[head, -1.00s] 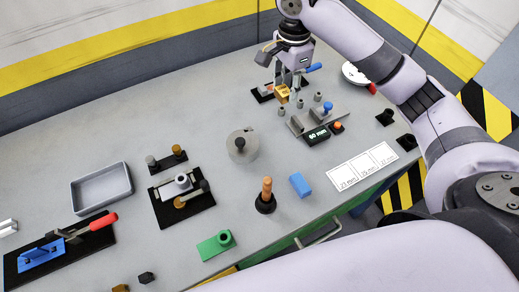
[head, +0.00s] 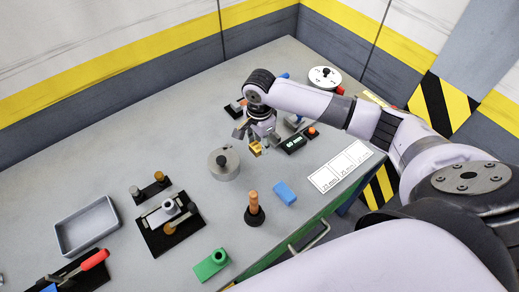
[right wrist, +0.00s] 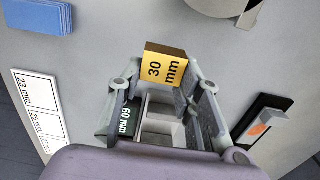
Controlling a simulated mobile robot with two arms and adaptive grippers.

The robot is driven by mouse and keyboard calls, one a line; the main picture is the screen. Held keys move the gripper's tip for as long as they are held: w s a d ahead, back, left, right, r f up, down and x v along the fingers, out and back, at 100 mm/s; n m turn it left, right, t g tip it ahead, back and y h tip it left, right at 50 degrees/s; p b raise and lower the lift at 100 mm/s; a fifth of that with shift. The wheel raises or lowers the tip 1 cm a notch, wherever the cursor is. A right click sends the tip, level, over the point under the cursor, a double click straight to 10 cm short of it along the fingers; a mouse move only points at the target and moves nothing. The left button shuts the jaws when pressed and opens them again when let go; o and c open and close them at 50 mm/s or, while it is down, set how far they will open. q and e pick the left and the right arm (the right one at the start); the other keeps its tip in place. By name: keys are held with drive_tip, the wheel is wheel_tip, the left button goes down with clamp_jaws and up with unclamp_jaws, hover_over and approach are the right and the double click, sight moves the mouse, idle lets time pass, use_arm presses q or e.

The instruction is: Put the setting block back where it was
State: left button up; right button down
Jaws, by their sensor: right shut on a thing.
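The setting block is a yellow block marked "30 mm" (right wrist: 165,64); it also shows in the head view (head: 255,148). My right gripper (head: 259,141) is shut on it and appears to hold it above the grey table, left of the small black display (head: 292,144). In the right wrist view the block sits between the fingertips (right wrist: 163,75), its label facing the camera. A dark holder with an orange part (right wrist: 258,130) is at the right of that view. My left gripper is not in view.
A round grey weight with a knob (head: 223,164) stands close left of the held block. A white disc (head: 325,77) is at the back right. The back-left table is clear.

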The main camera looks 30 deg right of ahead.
sight(259, 144)
wheel_tip(259, 144, down, 4)
drive_tip(key=shift+r, duration=0.15)
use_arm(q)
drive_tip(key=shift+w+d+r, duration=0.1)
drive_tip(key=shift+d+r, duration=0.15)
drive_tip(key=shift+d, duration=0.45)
use_arm(e)
drive_tip(key=shift+f, duration=0.25)
drive_tip(key=c, duration=1.5)
unclamp_jaws()
drive_tip(key=shift+f, duration=0.1)
drive_tip(key=o, duration=0.4)
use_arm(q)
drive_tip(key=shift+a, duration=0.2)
use_arm(e)
drive_tip(key=shift+r, duration=0.5)
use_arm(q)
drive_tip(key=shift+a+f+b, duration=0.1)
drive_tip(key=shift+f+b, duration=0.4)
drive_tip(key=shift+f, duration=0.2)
use_arm(e)
wheel_tip(259, 144, up, 11)
drive_tip(key=shift+r, duration=0.15)
